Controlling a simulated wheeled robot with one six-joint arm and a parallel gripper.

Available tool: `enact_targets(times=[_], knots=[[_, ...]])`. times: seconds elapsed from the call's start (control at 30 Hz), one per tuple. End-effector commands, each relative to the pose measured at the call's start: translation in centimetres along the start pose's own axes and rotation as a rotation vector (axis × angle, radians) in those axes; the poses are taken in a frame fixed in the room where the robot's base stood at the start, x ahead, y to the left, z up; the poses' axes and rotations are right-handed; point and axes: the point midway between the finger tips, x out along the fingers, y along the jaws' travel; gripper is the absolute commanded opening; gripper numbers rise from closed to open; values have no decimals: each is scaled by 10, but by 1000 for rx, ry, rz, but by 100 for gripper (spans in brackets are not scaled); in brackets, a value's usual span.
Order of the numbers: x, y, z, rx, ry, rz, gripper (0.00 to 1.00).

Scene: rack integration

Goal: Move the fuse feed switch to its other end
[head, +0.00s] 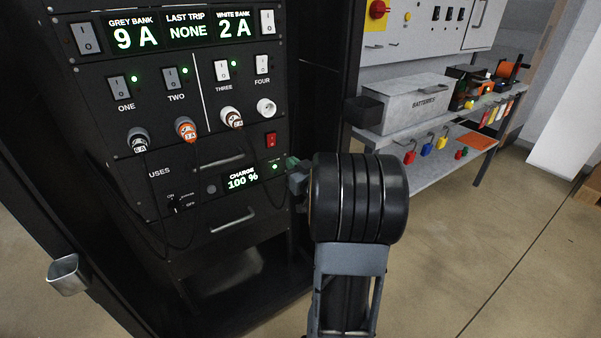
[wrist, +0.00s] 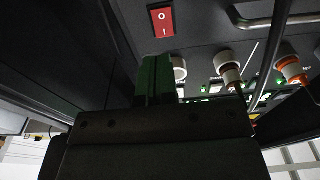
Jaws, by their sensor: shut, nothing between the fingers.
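A red rocker switch (head: 270,139) sits at the right of the black rack face, under the fourth socket. It also shows in the wrist view (wrist: 161,20), marked O and I; which end is pressed I cannot tell. No readable label names it as the fuse feed switch. A small black switch (head: 176,200) marked ON and OFF sits lower left; its position is too small to tell. My gripper (head: 292,162) is shut and empty, its green fingertips just below and right of the red switch, apart from it. The fingers also show in the wrist view (wrist: 156,80).
Plugs with cables (head: 186,131) stick out of the sockets left of the red switch. Drawer handles (head: 232,219) protrude below. A charge display (head: 241,179) reads 100 %. A grey batteries box (head: 415,103) stands on a bench to the right. Floor between is clear.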

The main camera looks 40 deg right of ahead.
Motion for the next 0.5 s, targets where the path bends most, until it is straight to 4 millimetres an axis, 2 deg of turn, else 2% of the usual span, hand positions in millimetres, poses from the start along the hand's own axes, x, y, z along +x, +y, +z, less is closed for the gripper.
enact_targets(times=[0.2,0.5], knots=[[-28,0,0,0,-1,1,0],[-39,0,0,0,-1,0,0]])
